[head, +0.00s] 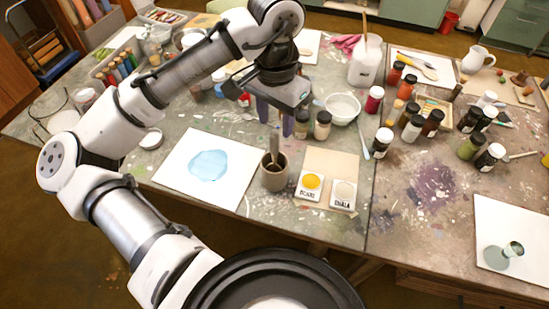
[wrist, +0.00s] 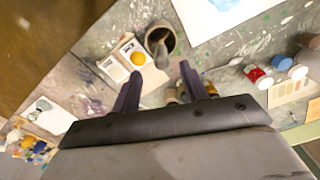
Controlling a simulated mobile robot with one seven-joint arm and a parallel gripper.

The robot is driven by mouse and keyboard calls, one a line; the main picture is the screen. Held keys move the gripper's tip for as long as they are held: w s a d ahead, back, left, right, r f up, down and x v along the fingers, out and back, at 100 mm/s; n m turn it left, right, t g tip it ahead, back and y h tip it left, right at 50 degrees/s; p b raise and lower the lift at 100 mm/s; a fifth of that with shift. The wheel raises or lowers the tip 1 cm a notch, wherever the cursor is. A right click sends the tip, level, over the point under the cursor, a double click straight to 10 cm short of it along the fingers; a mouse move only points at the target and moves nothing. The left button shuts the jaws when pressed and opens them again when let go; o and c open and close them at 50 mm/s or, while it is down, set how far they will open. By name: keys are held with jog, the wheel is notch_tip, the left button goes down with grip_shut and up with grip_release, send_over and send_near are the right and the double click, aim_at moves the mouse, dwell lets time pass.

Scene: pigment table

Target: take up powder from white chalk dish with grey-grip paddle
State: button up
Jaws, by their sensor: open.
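The white dish labelled chalk (head: 343,194) sits at the table's front, right of the ochre dish (head: 311,186); its powder is pale. Both dishes show in the wrist view, the chalk dish (wrist: 113,69) at left. A brown cup (head: 273,180) stands left of them, with one upright greyish handle (head: 274,146) rising from it, probably the paddle; its lower end is hidden inside. My gripper (head: 275,130) is open and empty, pointing down above and behind the cup. In the wrist view the handle (wrist: 161,52) lies ahead of my gripper (wrist: 158,75), apart from both fingers.
A white sheet with a blue patch (head: 172,165) lies left of the cup. Dark-lidded jars (head: 322,127) and a white bowl (head: 342,108) stand behind the dishes. Several bottles (head: 412,127) crowd the right side. The table's front edge runs close below the dishes.

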aim_at(274, 153)
notch_tip(274, 153, down, 7)
jog(key=shift+a+f+p, duration=0.1)
jog(key=shift+f+p, duration=0.05)
jog(key=shift+p, duration=0.4)
jog(key=shift+c, duration=0.2)
grip_shut()
